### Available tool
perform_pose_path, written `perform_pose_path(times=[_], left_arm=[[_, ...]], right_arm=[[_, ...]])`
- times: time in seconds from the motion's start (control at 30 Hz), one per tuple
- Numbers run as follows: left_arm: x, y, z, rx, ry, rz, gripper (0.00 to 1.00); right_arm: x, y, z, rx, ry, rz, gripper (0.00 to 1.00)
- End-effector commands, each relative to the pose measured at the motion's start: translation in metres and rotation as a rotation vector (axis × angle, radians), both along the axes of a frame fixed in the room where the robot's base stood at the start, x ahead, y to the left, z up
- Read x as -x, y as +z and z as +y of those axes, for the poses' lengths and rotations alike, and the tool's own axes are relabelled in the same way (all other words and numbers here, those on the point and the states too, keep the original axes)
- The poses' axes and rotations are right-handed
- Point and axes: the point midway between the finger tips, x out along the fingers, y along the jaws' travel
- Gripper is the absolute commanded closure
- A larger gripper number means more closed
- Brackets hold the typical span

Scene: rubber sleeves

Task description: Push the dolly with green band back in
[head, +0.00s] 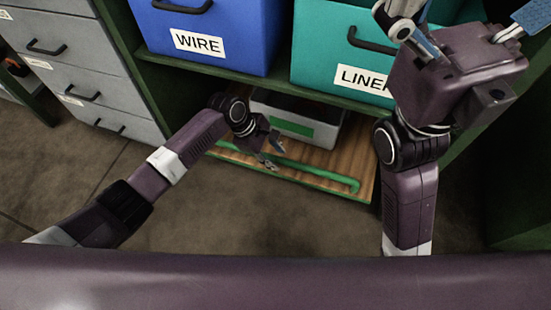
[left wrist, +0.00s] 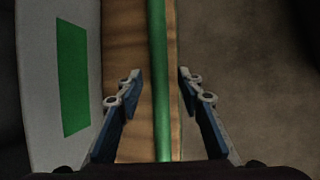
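The dolly is a wooden board (head: 332,178) low under the shelf, with a green bar (head: 318,175) along its front edge. A white box with a green band (head: 292,127) sits on it, partly under the shelf. My left gripper (head: 268,162) is at the board's front edge by the bar. In the left wrist view the fingers (left wrist: 160,76) are open, one on each side of the green bar (left wrist: 157,50), with gaps on both sides. My right gripper (head: 465,18) is raised in front of the shelf at upper right, fingers spread and empty, tips partly cut off.
A blue WIRE bin (head: 210,28) and a teal LINEN bin (head: 325,45) stand on the shelf (head: 250,84) above the dolly. Grey drawers (head: 75,55) are at left. The floor (head: 290,220) in front is clear.

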Motion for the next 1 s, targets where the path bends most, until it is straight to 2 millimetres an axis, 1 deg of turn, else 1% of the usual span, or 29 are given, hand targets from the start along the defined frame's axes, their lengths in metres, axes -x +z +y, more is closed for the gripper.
perform_pose_path(times=[0.1,0.37,0.67,1.0], left_arm=[[-0.0004,-0.0032,-0.0013,0.000,0.000,0.000,0.66],[-0.0001,-0.0030,-0.0015,0.000,0.000,0.001,0.67],[0.0001,-0.0030,-0.0013,0.000,0.000,0.001,1.00],[-0.0005,-0.0022,-0.0013,0.000,0.001,0.001,1.00]], right_arm=[[0.0016,0.0010,0.0002,0.000,0.000,-0.008,0.00],[0.0016,0.0019,0.0002,0.000,0.000,-0.010,0.00],[0.0018,0.0019,0.0004,0.000,0.001,-0.009,0.00],[0.0019,0.0033,0.0003,0.000,0.001,-0.010,0.00]])
